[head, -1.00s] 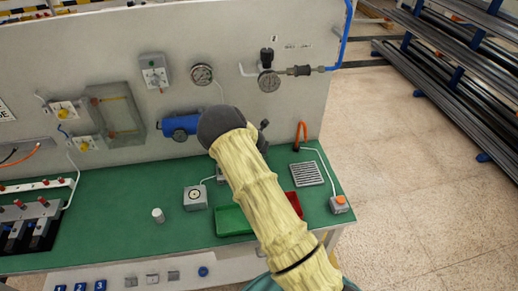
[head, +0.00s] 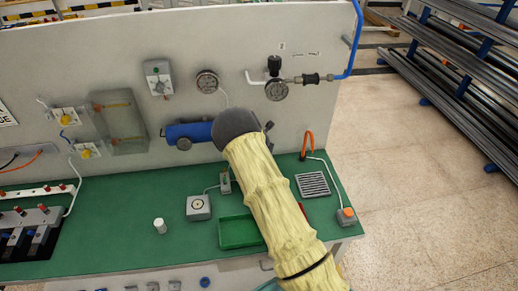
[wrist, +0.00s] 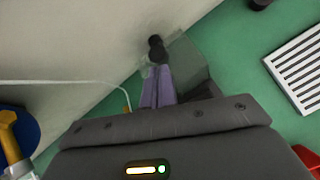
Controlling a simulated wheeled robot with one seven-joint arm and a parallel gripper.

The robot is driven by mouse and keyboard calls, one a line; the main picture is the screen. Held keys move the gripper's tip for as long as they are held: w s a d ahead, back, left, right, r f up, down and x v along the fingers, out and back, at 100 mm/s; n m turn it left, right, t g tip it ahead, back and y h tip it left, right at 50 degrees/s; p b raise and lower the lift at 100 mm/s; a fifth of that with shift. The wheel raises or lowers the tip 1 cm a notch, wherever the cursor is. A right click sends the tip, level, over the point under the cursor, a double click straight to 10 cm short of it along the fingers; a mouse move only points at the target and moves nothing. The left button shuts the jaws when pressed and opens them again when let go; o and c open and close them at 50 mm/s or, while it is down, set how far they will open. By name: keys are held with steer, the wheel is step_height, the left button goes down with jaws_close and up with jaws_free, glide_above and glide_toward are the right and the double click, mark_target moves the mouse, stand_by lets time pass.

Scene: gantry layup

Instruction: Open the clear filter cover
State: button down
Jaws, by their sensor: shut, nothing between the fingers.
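In the wrist view a see-through, greenish panel (wrist: 190,60) stands by the upright wall, just right of my fingertips; it looks like the clear filter cover. A dark knob-like part (wrist: 155,42) shows just beyond the fingertips. My gripper (wrist: 158,70) is shut and empty, its two purple fingers together, close to the panel's left edge; I cannot tell whether they touch it. In the head view my arm hides the gripper and this panel. Another clear box-like cover (head: 120,122) is on the wall at the left, apart from my arm.
A blue cylinder (head: 190,135) sticks out left of my arm. Gauges (head: 276,90) and a pipe are above. The green bench (head: 120,220) holds a green tray (head: 240,232), a white cup (head: 160,226) and a slotted grey plate (head: 313,184). A red part (wrist: 306,158) shows at lower right in the wrist view.

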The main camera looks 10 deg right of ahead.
steer(key=shift+a, duration=0.1)
steer(key=shift+s+a+r+p, duration=0.1)
steer(key=shift+a+r+p, duration=0.05)
steer(key=shift+r+p, duration=0.4)
step_height(320, 180, up, 9)
steer(key=p, duration=0.6)
steer(key=shift+s+a, duration=0.15)
steer(key=shift+a, duration=0.1)
steer(key=shift+f, duration=0.15)
